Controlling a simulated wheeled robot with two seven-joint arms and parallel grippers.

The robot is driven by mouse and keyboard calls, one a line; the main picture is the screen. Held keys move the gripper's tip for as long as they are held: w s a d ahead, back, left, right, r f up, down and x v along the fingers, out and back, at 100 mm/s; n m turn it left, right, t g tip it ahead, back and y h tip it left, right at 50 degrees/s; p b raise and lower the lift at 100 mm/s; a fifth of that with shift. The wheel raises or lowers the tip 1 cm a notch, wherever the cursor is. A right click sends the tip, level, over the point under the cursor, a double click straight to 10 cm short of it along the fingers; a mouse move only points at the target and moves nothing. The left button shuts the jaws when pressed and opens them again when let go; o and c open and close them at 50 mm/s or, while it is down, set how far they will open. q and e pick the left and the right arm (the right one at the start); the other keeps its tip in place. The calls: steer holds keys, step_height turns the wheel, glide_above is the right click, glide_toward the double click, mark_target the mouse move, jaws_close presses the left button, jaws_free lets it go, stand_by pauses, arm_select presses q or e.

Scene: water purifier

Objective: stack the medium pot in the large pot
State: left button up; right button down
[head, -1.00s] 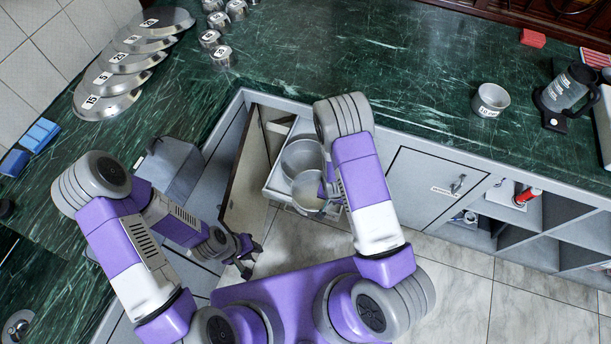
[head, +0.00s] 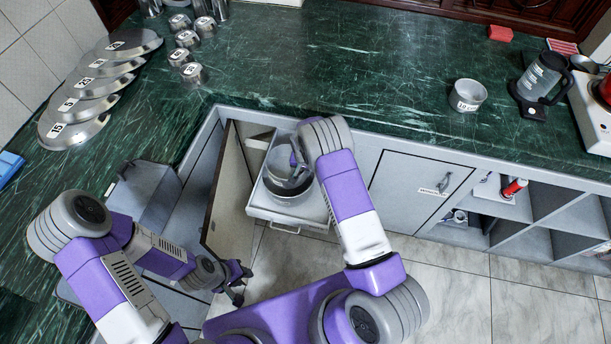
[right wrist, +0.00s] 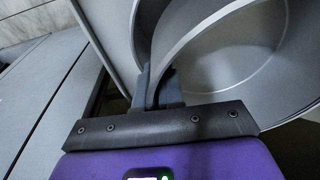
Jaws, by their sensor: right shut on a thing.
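The large pot (head: 288,194) stands in an open drawer (head: 263,207). The medium pot (head: 280,160), grey metal, is tilted above the large pot's back part and overlaps it in the head view. I cannot tell whether they touch. My right gripper (head: 298,160) is shut on the medium pot's rim, partly hidden by its own arm. In the right wrist view the fingers (right wrist: 158,88) pinch the rim, with the pot's wall and round bottom (right wrist: 235,65) to the right. My left gripper (head: 238,284) is open and empty, low and left of the drawer.
An open cabinet door (head: 226,188) stands just left of the drawer. The green counter (head: 370,75) runs behind, with lids (head: 88,88), small canisters (head: 187,56) and a small labelled pot (head: 467,94). The tiled floor (head: 450,270) at the front right is clear.

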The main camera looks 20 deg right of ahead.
steer(key=shift+w+f+b, duration=0.2)
steer(key=shift+f+b, duration=0.6)
steer(key=shift+f, duration=1.05)
steer(key=shift+r, duration=0.1)
steer(key=shift+f+b, duration=0.6)
steer(key=shift+f, duration=0.05)
steer(key=c, duration=1.5)
jaws_free()
steer(key=shift+c, duration=0.2)
steer(key=shift+r, duration=0.1)
